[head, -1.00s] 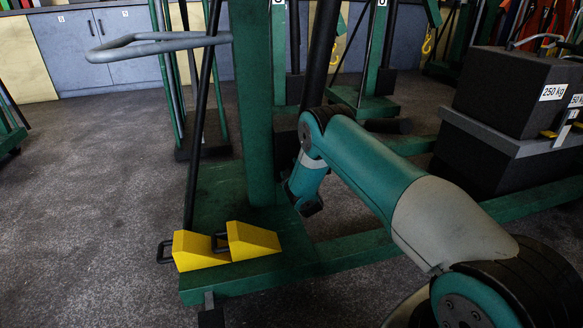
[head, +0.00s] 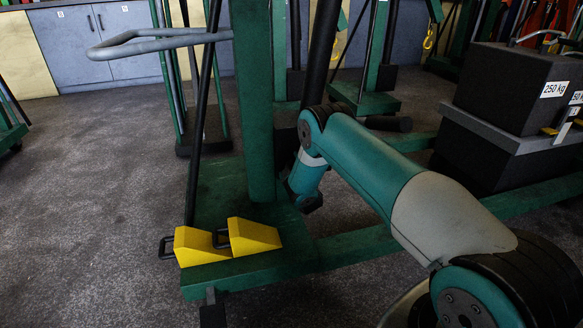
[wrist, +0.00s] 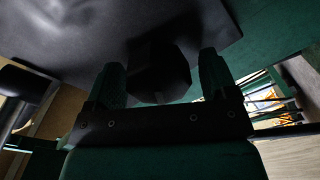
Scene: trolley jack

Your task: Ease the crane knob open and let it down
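In the wrist view a dark, faceted knob (wrist: 158,78) sits under a dark plate (wrist: 75,35). My gripper (wrist: 162,68) is at the knob, with one green finger on each side of it. The fingers are wide apart; a narrow gap shows at the right finger, and contact on the left is unclear. In the head view the crane's green post (head: 252,110) stands on its green base (head: 220,190). My arm reaches behind the post's right side, and there my gripper and the knob are hidden.
Two yellow wedge chocks (head: 253,236) lie on the base's near corner. A grey bar handle (head: 150,42) sticks out left of the post. Black weights, one marked 250 kg (head: 518,88), stand at the right. The carpet at the left is clear.

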